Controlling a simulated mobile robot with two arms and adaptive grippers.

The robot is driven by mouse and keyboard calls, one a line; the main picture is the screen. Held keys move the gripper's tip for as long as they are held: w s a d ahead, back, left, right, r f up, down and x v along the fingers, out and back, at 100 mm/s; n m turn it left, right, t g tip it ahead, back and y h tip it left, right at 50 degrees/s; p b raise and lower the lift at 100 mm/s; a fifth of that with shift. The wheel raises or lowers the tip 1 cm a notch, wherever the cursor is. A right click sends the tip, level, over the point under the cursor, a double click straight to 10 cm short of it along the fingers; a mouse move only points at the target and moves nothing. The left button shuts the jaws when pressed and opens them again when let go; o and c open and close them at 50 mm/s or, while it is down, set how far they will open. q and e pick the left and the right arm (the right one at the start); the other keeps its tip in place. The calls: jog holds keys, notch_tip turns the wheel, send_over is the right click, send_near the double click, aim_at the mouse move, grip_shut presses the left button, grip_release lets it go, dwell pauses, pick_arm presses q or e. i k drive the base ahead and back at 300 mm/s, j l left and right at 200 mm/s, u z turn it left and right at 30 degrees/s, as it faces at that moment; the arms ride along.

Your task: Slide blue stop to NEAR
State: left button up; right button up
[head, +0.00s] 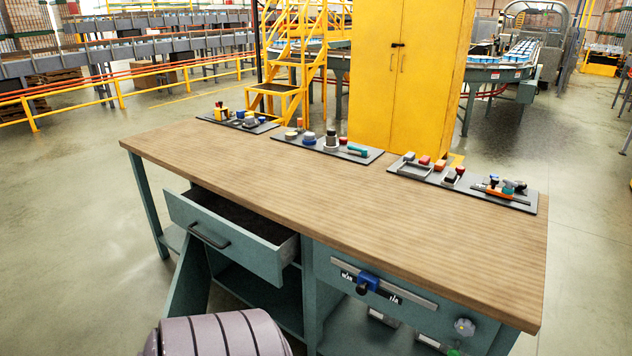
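The blue stop (369,280) sits on a grey metal rail (412,297) fixed to the front of the workbench, below the right half of the top. A dark knob shows at its lower front. The stop is between a NEAR label (347,276) on its left and a second label (394,299), apparently FAR, on its right. It looks closer to the NEAR label and covers part of the dark strip. Neither of my grippers is in the head view, and nothing is seen touching the stop.
The wooden workbench top (300,185) is mostly clear, with trays of small parts along its back edge. A drawer (225,235) stands pulled out left of the rail. A grey knob (464,327) is on the right. A yellow cabinet (405,75) stands behind.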

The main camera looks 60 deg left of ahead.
aim_at(365, 282)
jog(key=u, duration=2.25)
